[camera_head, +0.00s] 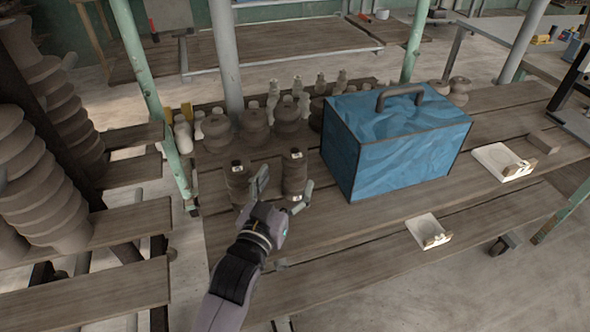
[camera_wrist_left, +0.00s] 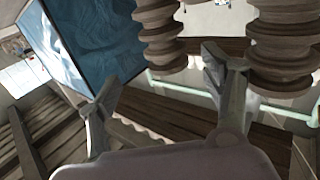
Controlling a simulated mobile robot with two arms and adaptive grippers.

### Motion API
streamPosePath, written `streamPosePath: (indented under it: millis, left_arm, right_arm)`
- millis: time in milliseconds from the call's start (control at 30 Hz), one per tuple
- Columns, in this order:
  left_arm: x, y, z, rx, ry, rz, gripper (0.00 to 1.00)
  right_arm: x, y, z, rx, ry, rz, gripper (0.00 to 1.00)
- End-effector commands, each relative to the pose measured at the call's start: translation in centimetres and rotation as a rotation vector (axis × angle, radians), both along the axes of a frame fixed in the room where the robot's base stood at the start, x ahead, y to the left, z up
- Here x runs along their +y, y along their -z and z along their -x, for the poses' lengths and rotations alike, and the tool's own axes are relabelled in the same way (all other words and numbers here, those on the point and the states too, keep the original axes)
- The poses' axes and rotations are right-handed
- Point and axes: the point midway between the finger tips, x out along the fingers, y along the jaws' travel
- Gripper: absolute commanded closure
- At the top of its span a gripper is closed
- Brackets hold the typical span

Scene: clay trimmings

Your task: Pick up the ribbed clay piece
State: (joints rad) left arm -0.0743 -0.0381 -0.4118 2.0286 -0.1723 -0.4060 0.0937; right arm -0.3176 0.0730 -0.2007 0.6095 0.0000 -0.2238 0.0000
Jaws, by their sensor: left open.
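Two grey-brown ribbed clay pieces stand upright near the left end of the wooden table: one on the left (camera_head: 237,183) and one on the right (camera_head: 294,173). My left gripper (camera_head: 284,190) is open and empty, just in front of the right piece, with its fingers pointing towards it. In the left wrist view the right piece (camera_wrist_left: 161,32) shows beyond the gap between the fingers (camera_wrist_left: 155,85). The left piece (camera_wrist_left: 284,45) stands outside the gap, beyond the right-hand finger. I cannot tell whether a finger touches either piece. My right gripper is not in view.
A blue box (camera_head: 415,145) with a handle stands close to the right of the right piece. Rounded clay pots (camera_head: 254,127) and smaller figures stand behind. Two small white trays (camera_head: 427,229) (camera_head: 494,158) lie to the right. Stacked ribbed clay (camera_head: 40,175) stands on the left shelves.

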Motion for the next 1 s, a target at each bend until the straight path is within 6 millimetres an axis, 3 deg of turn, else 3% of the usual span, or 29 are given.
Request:
streamPosePath:
  millis: [100, 333, 633, 1000]
  left_arm:
    - [-0.6, -0.1, -1.9, -0.002, 0.000, 0.002, 0.27]
    - [-1.1, 0.0, -3.3, -0.001, 0.000, 0.000, 0.27]
    - [-1.9, 0.1, -7.4, 0.000, 0.001, -0.001, 0.27]
    - [-2.1, 0.2, -7.9, 0.000, 0.001, 0.000, 0.31]
  right_arm:
    - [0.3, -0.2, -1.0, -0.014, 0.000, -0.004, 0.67]
    - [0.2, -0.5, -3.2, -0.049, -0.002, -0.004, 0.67]
    - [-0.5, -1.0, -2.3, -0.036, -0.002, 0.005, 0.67]
    - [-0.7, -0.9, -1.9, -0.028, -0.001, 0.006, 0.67]
